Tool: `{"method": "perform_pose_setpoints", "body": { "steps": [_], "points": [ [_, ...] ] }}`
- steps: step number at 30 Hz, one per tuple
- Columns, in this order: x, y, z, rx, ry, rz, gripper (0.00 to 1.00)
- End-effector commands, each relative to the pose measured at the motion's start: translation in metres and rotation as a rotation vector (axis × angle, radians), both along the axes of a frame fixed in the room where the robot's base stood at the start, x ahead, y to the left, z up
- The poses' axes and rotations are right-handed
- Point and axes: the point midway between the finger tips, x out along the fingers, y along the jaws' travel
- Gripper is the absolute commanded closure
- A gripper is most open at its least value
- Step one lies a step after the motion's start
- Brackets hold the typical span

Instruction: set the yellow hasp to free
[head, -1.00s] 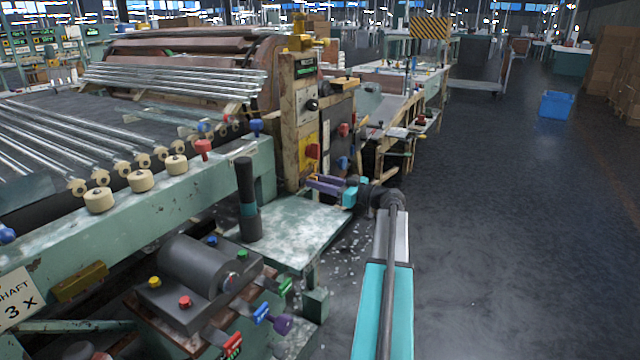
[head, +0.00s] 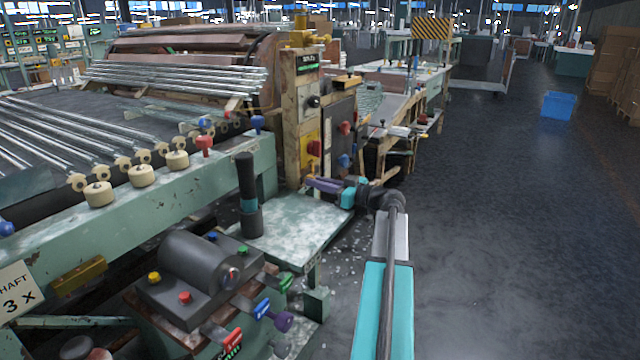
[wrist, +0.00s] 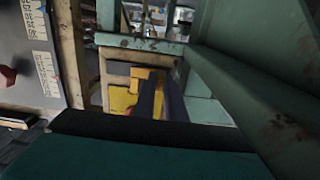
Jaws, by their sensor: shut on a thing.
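My gripper (head: 311,184) reaches in from the right in the head view, low beside the upright machine post. Its purple fingers are close together. In the wrist view the fingers (wrist: 160,88) point at a yellow hasp (wrist: 122,99) inside a pale frame, and their tips are against it. I take the fingers to be shut on the hasp; the contact itself is partly hidden by them. In the head view the hasp cannot be told apart behind the post and fingers.
A green metal table (head: 300,225) lies just below my gripper, with a dark cylinder (head: 247,195) on it. A green beam (wrist: 250,85) runs close along the right in the wrist view. Open floor (head: 490,220) lies to the right.

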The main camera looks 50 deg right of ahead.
Motion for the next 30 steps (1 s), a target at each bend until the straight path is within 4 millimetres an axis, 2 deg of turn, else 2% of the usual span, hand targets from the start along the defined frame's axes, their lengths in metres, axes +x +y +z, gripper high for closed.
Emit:
{"method": "perform_pose_setpoints", "body": {
  "steps": [11,12,15,25,30],
  "points": [
    [-0.0021,0.0066,-0.0011,0.000,0.002,0.006,1.00],
    [-0.0022,0.0067,-0.0012,0.000,0.002,0.006,0.86],
    [-0.0021,0.0062,-0.0011,0.000,0.002,0.004,0.70],
    [-0.0027,0.0041,-0.0003,0.000,0.001,0.000,0.70],
    [-0.0098,0.0018,0.0003,0.000,0.000,-0.002,0.70]
  ]
}}
